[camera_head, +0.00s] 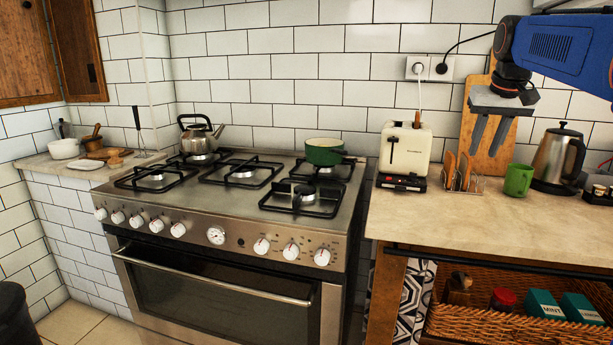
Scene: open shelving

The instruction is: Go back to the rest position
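My gripper (489,138) hangs from the blue arm at the upper right of the head view. Its two grey fingers point down and stand apart, with nothing between them. It appears in front of the wooden cutting board (492,120) and above the counter, over the toast rack and green mug in the picture. It touches nothing that I can see.
The counter (420,225) on the right holds a toaster (404,150), a toast rack (463,172), a green mug (518,180) and an electric kettle (557,160). A stove (330,215) with a green pan (323,151) and a metal kettle (197,136) stands left. A wicker basket (480,325) sits below.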

